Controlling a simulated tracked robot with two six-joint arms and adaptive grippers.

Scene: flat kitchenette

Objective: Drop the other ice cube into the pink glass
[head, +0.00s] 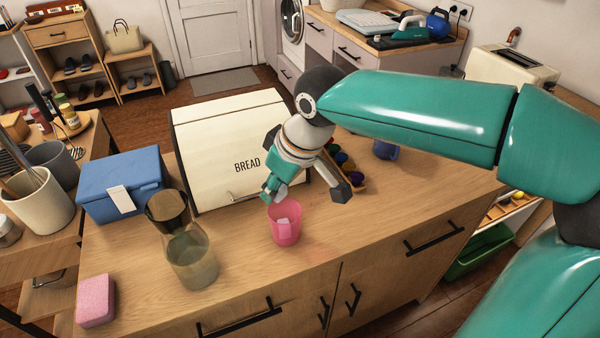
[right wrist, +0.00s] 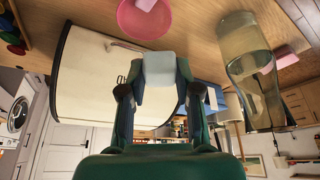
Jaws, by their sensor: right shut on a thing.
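The pink glass (head: 285,232) stands upright on the wooden counter, in front of the bread box. A pale ice cube (right wrist: 146,4) lies inside it. My right gripper (head: 276,188) is just above the glass, at the back of its rim in the head view. It is shut on the other ice cube (right wrist: 160,69), a whitish block held between the two fingertips in the right wrist view. There the pink glass (right wrist: 133,24) shows beyond the held cube, at the top edge. My left gripper is not in view.
A cream bread box (head: 215,135) stands behind the glass. A glass carafe (head: 192,262) stands to the left, with a blue box (head: 122,190) behind it. A pink sponge (head: 95,300) lies at the front left. A blue mug (head: 385,150) stands beyond my arm.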

